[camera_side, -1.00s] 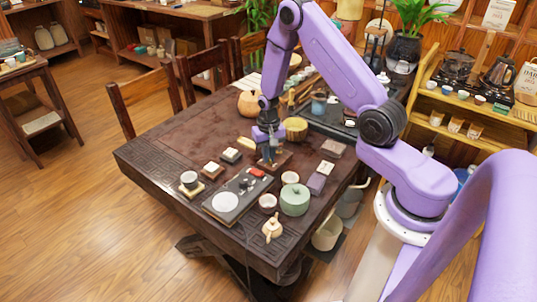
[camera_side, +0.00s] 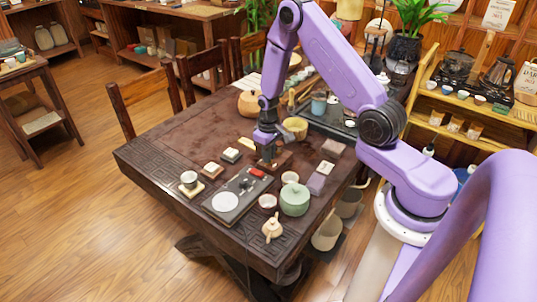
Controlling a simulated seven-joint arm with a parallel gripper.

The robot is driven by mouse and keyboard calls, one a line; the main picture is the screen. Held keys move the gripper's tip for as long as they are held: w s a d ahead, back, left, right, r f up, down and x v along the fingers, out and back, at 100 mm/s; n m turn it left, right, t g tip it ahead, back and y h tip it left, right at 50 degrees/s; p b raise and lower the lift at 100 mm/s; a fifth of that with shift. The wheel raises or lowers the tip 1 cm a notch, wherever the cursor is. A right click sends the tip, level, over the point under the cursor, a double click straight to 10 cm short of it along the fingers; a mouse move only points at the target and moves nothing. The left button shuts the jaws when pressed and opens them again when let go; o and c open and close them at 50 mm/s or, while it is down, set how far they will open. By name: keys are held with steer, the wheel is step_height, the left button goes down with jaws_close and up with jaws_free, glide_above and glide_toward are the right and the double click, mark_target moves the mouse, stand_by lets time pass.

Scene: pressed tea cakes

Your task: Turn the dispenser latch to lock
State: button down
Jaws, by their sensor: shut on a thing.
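My gripper (camera_side: 267,162) points straight down at the middle of the dark carved table. It is shut on a small part at a low dark brown wooden block (camera_side: 282,161). That part seems to be the dispenser latch, but the fingers hide most of it and its angle cannot be made out. A dark flat panel (camera_side: 246,184) with a pale round disc (camera_side: 224,202) and a red piece (camera_side: 257,172) lies just in front of the block.
A green lidded pot (camera_side: 294,200), small cups (camera_side: 267,202) and a little tan teapot (camera_side: 272,227) stand at the front right. A yellowish round container (camera_side: 295,127) stands close behind my gripper. The table (camera_side: 190,135) is clear at the left.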

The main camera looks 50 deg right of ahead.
stand_by(0.3)
steer(key=c, duration=1.2)
jaws_free()
steer(key=shift+r, duration=0.15)
step_height(320, 180, up, 17)
steer(key=shift+r, duration=0.1)
steer(key=s+a+r+n, duration=0.2)
steer(key=s+a+n, duration=0.1)
steer(key=s+a, duration=0.3)
steer(key=s+a+r+n, duration=0.3)
steer(key=s+a, duration=0.1)
steer(key=a, duration=0.3)
steer(key=s+n, duration=0.2)
steer(key=s, duration=0.4)
steer(key=s+a+r+n, duration=0.1)
steer(key=s+n, duration=0.1)
steer(key=s, duration=0.4)
steer(key=s+a+n, duration=0.1)
steer(key=s+n, duration=0.1)
steer(key=s, duration=0.5)
steer(key=shift+a+r+n, duration=0.2)
steer(key=shift+r+n, duration=0.1)
